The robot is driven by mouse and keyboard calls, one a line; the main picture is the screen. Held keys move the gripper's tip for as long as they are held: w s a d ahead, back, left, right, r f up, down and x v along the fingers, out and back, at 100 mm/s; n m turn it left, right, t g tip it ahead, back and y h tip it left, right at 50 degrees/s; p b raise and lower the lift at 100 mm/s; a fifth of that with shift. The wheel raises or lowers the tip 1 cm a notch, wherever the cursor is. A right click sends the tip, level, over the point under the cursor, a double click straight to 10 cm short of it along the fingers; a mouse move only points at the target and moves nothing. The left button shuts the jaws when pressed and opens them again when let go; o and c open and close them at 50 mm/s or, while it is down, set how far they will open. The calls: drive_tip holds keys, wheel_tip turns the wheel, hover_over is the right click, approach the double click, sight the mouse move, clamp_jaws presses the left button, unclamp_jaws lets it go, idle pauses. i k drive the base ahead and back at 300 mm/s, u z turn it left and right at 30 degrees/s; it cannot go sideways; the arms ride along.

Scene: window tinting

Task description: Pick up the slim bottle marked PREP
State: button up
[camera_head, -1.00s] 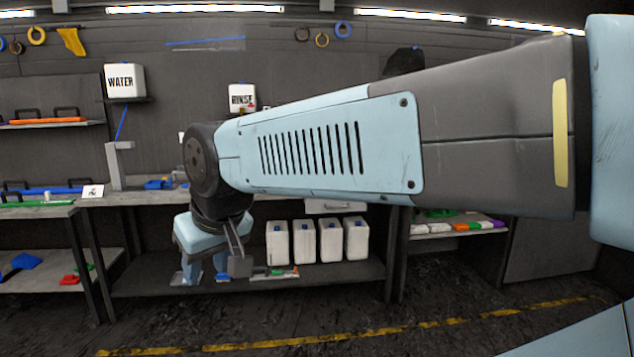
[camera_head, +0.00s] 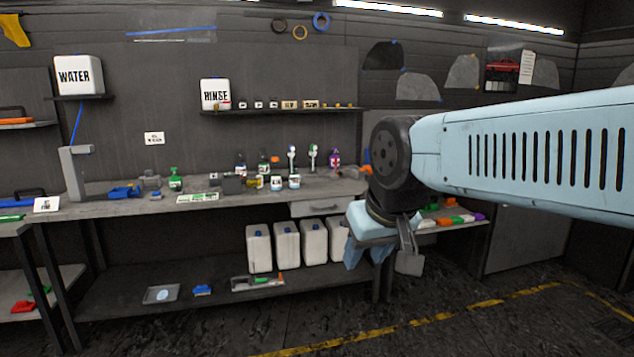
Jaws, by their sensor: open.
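Several small bottles stand in a group on the workbench (camera_head: 110,201).
A green spray bottle (camera_head: 175,182), a grey stand (camera_head: 73,175) and a blue item (camera_head: 125,192) are on the bench. A shelf (camera_head: 235,111) runs above the bottles. Large white jugs (camera_head: 258,248) stand on the lower shelf. The floor in front is clear.

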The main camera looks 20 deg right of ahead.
sight(295, 169)
drive_tip(key=z, duration=0.2)
drive_tip(key=i, duration=0.95)
drive_tip(key=u, duration=0.2)
drive_tip(key=k, duration=0.85)
drive_tip(key=z, duration=0.2)
drive_tip(key=i, duration=0.9)
drive_tip(key=u, duration=0.1)
